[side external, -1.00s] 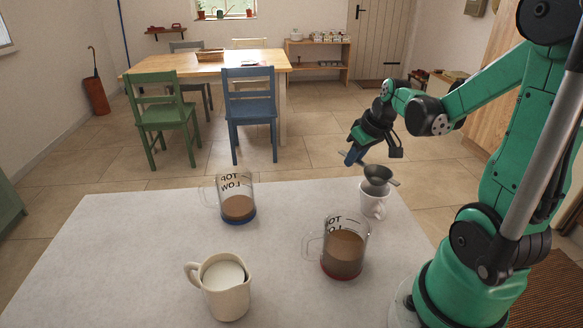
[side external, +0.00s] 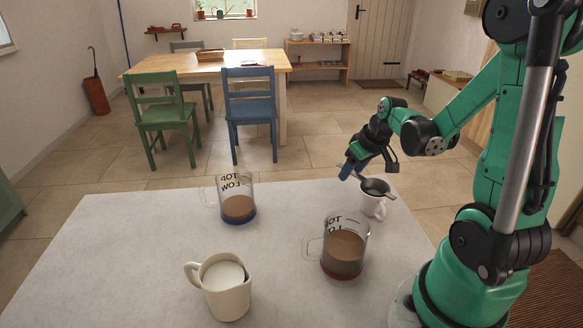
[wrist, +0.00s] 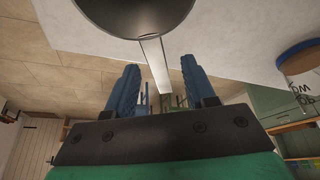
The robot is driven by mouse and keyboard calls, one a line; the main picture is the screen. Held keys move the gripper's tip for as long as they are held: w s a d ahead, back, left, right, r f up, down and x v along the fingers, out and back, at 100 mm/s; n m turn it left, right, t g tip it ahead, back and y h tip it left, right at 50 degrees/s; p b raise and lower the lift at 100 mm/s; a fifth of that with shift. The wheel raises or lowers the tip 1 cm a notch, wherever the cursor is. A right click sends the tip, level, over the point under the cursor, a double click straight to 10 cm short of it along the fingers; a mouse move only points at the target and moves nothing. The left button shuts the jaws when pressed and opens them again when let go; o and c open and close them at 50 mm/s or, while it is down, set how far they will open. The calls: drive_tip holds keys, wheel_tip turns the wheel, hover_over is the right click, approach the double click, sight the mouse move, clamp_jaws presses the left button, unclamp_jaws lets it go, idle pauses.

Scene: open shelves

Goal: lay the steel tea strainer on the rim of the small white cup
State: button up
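The steel tea strainer (side external: 376,187) sits at the mouth of the small white cup (side external: 374,208), its bowl over the opening and its handle pointing back left towards my gripper (side external: 349,171). In the wrist view the strainer's dark bowl (wrist: 130,8) fills the top edge, and its flat handle runs down between the blue fingers of my gripper (wrist: 161,68). The fingers stand apart, with gaps visible beside the handle, so they look open around it. The cup is hidden in the wrist view. Exact contact between strainer and rim is too small to tell.
A glass jug with brown liquid and a red base (side external: 343,250) stands close in front of the cup. Another with a blue base (side external: 238,208) stands left. A cream pitcher of milk (side external: 225,290) is at the front. The white table (side external: 120,250) is clear at left.

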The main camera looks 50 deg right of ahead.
idle(0.3)
drive_tip(key=shift+v, duration=2.8)
drive_tip(key=w+a+r+n+t, duration=0.1)
drive_tip(key=a, duration=0.8)
drive_tip(key=w+a+r+n+t+y, duration=0.1)
drive_tip(key=a+r+n, duration=0.1)
drive_tip(key=a, duration=0.7)
drive_tip(key=shift+w+a+r+t, duration=0.25)
drive_tip(key=shift+w+a+t, duration=0.1)
drive_tip(key=shift+w+t, duration=0.05)
